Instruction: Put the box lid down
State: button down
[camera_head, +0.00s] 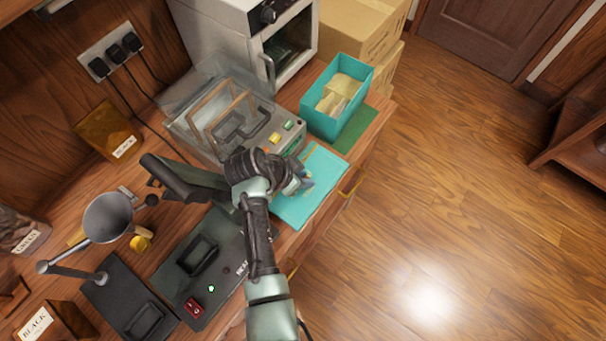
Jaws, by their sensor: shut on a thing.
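The box lid (304,207) is a flat turquoise panel near the front edge of the counter, below the open box in the picture. My gripper (306,184) is over the lid and shut on it; my wrist and forearm hide its left part. I cannot tell whether the lid touches the counter or is a little above it. The turquoise box (325,125) stands open at the counter's right end, with paper-wrapped pieces (340,94) inside.
A green mat (352,137) lies beside the box. A machine with a clear cover (203,92) stands left of the lid. A dark scale-like device (205,265) and a metal funnel (108,216) are at lower left. Open floor lies to the right.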

jog(key=c, duration=0.7)
grip_release()
